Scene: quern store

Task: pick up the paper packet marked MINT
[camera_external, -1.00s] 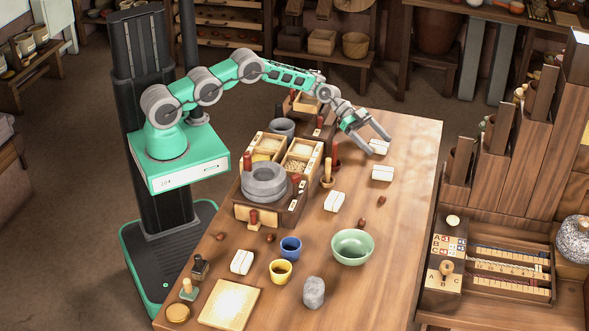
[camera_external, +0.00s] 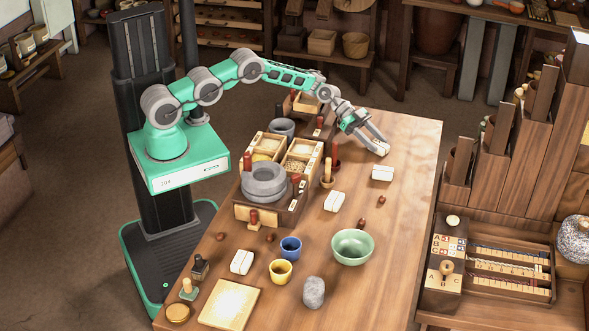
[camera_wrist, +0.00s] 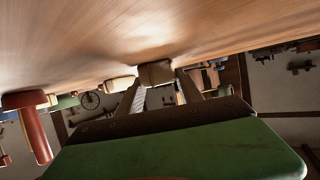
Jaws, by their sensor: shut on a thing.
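My gripper (camera_external: 379,146) is shut on a white paper packet (camera_external: 383,146) at the far part of the wooden table. In the wrist view the packet (camera_wrist: 156,73) sits between the two fingertips, close to the table top. No marking on it can be read. A similar white packet (camera_external: 382,173) lies just in front of it to the right. Another packet (camera_external: 334,201) lies nearer the middle, and another (camera_external: 242,261) lies near the front left. Their markings are too small to read, so I cannot tell which is MINT.
A quern stone (camera_external: 264,182) and a box with grain compartments (camera_external: 303,149) stand left of my gripper. A red-handled tool (camera_external: 334,157) stands close by. A green bowl (camera_external: 352,246) and cups stand nearer the front. The table's right side is clear.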

